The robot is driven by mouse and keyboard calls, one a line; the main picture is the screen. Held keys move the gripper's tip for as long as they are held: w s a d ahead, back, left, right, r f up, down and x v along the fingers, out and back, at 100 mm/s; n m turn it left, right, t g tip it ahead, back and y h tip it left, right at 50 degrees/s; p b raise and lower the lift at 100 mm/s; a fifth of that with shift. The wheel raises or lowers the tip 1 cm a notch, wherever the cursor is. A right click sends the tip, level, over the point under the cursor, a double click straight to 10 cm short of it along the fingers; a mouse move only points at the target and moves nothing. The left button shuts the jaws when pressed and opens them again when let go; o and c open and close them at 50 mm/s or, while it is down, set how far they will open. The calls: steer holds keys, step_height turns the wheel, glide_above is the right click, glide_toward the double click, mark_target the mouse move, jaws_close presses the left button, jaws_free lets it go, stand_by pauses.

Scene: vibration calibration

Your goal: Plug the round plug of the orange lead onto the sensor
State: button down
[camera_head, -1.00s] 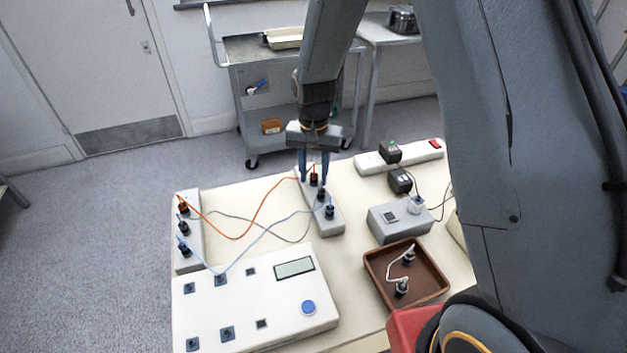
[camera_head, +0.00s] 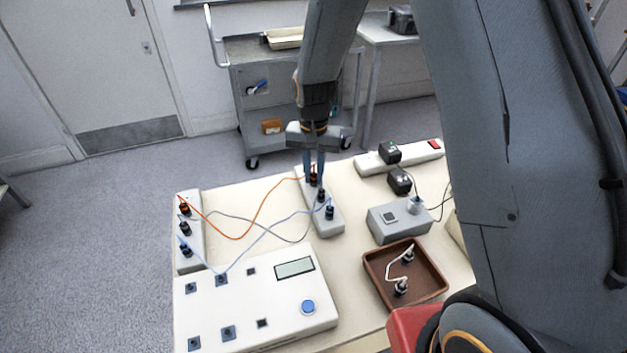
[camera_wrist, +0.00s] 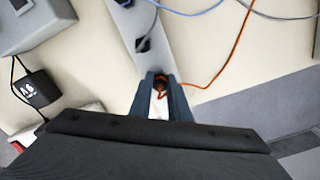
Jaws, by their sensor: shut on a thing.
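The orange lead (camera_head: 243,234) runs from a plug on the left grey block (camera_head: 187,264) to a black plug at the far end of the right grey block (camera_head: 333,222). My gripper (camera_head: 314,177) is shut on that far-end orange plug (camera_head: 312,180), which appears still at the block. In the wrist view the plug (camera_wrist: 160,82) sits between my two fingers, with the orange cord leaving to the right. Which object is the sensor, I cannot tell.
Grey and blue leads cross beside the orange one. A white meter box (camera_head: 250,308) with sockets stands in front. A brown tray (camera_head: 440,283), a grey box (camera_head: 385,231) and a power strip (camera_head: 370,166) are to the right.

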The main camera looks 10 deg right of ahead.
mark_target(314, 174)
steer(key=shift+r+p, duration=0.3)
stand_by(0.4)
steer(key=shift+r+p, duration=1.3)
steer(key=shift+r, duration=0.35)
steer(key=shift+s+d+r+p, duration=0.25)
steer(key=shift+s+d+p, duration=0.2)
steer(key=shift+d, duration=0.25)
steer(key=s+d+r+p, duration=0.2)
steer(key=s+d+p, duration=0.1)
steer(key=d, duration=0.4)
steer(key=s+d+r+p, duration=0.2)
steer(key=s+d+p, duration=0.2)
steer(key=d, duration=0.3)
steer(key=s+d+r+p, duration=0.2)
steer(key=s+d+p, duration=0.1)
steer(key=s+d, duration=0.3)
steer(key=shift+d+r, duration=0.25)
steer(key=shift+d, duration=0.65)
step_height(314, 174, down, 2)
steer(key=shift+w+f+b, duration=0.1)
steer(key=shift+w+b, duration=0.05)
steer(key=shift+b, duration=0.2)
steer(key=shift+f+b, duration=0.35)
steer(key=shift+f, duration=0.3)
steer(key=shift+f, duration=0.85)
